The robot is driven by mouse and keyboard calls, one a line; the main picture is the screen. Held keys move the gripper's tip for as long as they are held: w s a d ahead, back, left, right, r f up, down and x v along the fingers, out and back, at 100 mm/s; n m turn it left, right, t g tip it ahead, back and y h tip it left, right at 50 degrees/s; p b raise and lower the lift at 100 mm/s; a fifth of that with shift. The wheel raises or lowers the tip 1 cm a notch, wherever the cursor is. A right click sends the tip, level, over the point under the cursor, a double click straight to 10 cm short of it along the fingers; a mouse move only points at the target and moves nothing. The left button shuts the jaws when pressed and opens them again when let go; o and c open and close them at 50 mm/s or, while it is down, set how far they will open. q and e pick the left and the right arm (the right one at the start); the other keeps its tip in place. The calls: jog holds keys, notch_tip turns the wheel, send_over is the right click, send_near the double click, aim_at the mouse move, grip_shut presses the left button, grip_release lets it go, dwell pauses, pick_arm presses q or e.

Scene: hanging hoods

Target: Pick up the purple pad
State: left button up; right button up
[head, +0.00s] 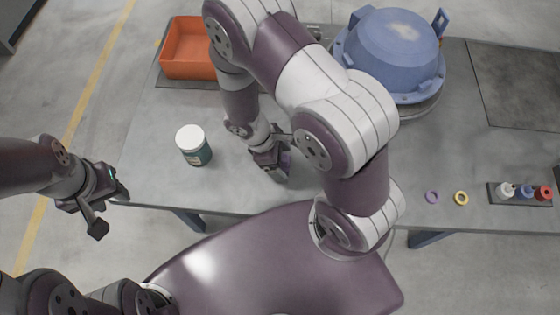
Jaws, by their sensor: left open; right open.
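A small flat purple ring (432,197), possibly the purple pad, lies near the table's front edge, left of a yellow ring (461,198). A purplish patch (285,160) also shows beside my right gripper (274,174); I cannot tell whether it is a pad or part of the gripper. My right gripper is open and low over the table, right of a white-lidded jar. Its fingertips are partly hidden. My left gripper (109,209) is open and empty, off the table's left edge.
The white-lidded green jar (194,146) stands on the table (225,190). An orange bin (187,50) is at the back left. A blue hood-like casting (393,45) sits at the back. A dark tray (508,195) with small coloured bottles is at the right.

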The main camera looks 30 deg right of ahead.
jog(key=shift+d+f, duration=0.15)
jog(key=shift+f, duration=0.35)
jog(key=c, duration=1.3)
jog(key=shift+o, duration=0.2)
jog(key=shift+s+r, duration=0.1)
jog(key=shift+r, duration=0.1)
